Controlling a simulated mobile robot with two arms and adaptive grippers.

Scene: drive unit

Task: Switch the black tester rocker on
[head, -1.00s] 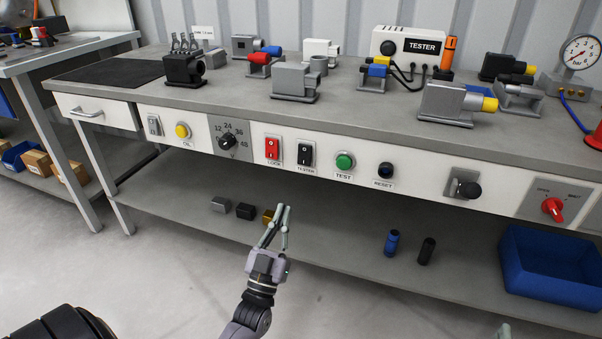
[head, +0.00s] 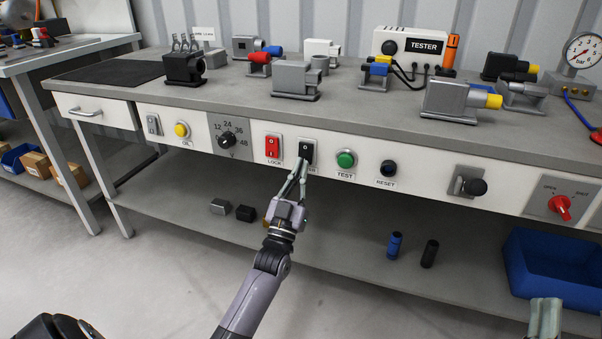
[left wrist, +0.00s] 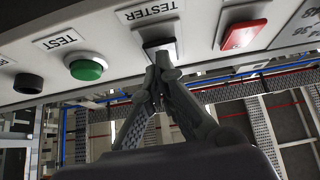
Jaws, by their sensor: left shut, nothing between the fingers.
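The black tester rocker (head: 306,149) sits on a light plate in the bench's front panel, between the red lock rocker (head: 272,146) and the green test button (head: 345,159). My left gripper (head: 303,165) is shut and empty, its fingertips at the lower part of the tester rocker and over part of its label. In the left wrist view the tester rocker (left wrist: 160,45) shows under the TESTER label, its lower part hidden by the fingertips of my left gripper (left wrist: 163,62). I cannot tell whether they touch it. My right gripper (head: 545,312) shows only partly at the bottom right.
The panel also carries a rotary dial (head: 228,140), a black reset button (head: 388,168), a lever knob (head: 474,187) and a red selector (head: 561,206). Below, the shelf holds small blocks, two cylinders and a blue bin (head: 545,265). Floor space lies in front.

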